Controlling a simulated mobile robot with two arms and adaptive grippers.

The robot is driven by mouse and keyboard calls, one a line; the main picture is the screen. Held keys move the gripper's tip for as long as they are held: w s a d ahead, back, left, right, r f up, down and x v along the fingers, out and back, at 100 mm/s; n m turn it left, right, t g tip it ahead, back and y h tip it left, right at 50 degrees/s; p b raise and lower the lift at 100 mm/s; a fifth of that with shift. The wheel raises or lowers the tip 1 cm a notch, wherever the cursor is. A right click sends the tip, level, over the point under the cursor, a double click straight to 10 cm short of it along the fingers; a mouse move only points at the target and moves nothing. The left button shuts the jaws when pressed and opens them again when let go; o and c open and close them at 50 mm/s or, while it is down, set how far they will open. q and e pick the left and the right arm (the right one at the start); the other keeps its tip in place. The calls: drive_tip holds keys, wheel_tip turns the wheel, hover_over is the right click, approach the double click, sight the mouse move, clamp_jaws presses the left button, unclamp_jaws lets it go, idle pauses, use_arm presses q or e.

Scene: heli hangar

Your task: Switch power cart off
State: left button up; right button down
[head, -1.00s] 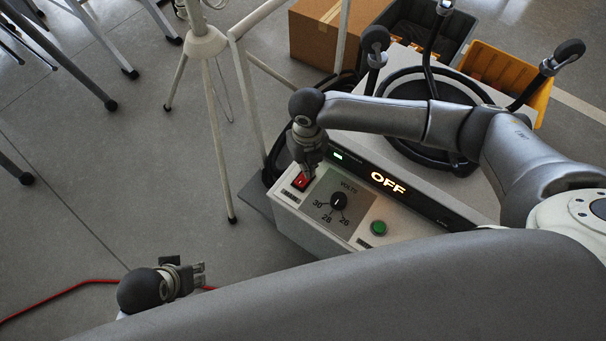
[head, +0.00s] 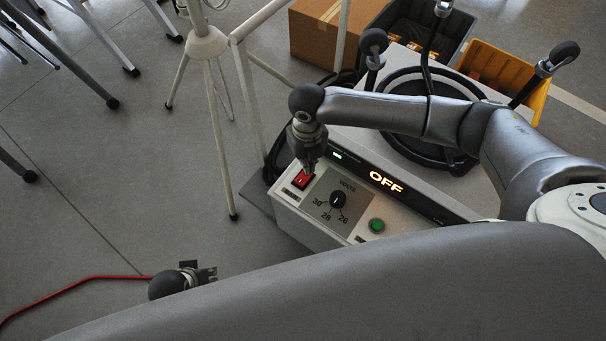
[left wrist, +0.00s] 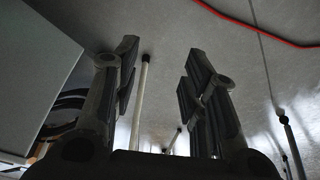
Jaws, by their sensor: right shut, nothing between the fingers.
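The power cart (head: 400,211) is a white box with a sloped front panel. Its display (head: 386,181) reads "OFF" in lit letters, with a small green light to the left. My left gripper (head: 208,274) is low at the lower left, away from the cart. In the left wrist view its fingers (left wrist: 157,90) are apart and empty.
A white tripod stand (head: 207,45) and a white frame stand left of the cart. A coiled black cable (head: 400,155) lies on the cart top. A cardboard box (head: 320,35), a black crate and a yellow bin (head: 508,75) are behind. A red cable (head: 60,291) crosses the floor.

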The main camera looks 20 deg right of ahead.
drive_tip(key=shift+r+p, duration=1.15)
drive_tip(key=shift+p, duration=0.05)
use_arm(q)
drive_tip(key=s+f, duration=0.3)
drive_tip(key=f, duration=0.5)
drive_tip(key=shift+s+a+g, duration=0.2)
drive_tip(key=shift+s+g, duration=0.1)
drive_tip(key=shift+s, duration=0.05)
drive_tip(key=shift+f, duration=0.1)
